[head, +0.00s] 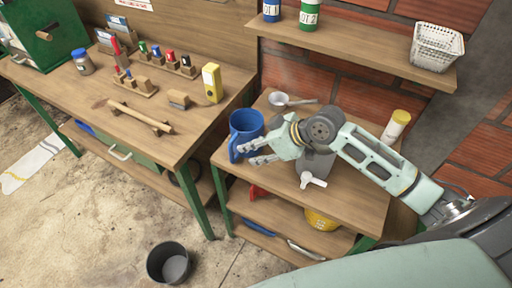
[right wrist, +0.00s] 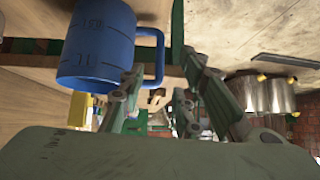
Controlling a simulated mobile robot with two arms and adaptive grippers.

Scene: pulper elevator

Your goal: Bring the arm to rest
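My right arm (head: 375,160) reaches in from the right over the small wooden table in the head view. Its gripper (head: 248,154) points left, just in front of the blue measuring jug (head: 246,122). In the right wrist view the gripper (right wrist: 160,95) has its fingers apart with nothing held between them. The blue jug also shows there, at the upper left (right wrist: 95,45), with its handle close to the fingers. I cannot tell whether a finger touches the jug. My left gripper is in neither view.
A grey container with a white tap (head: 313,180) stands under my right forearm. A white ladle (head: 290,100) and a yellow-capped jar (head: 396,125) are on the same table. A shelf (head: 350,48) with a white basket (head: 436,46) is above. A dark bucket (head: 168,263) stands on the floor.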

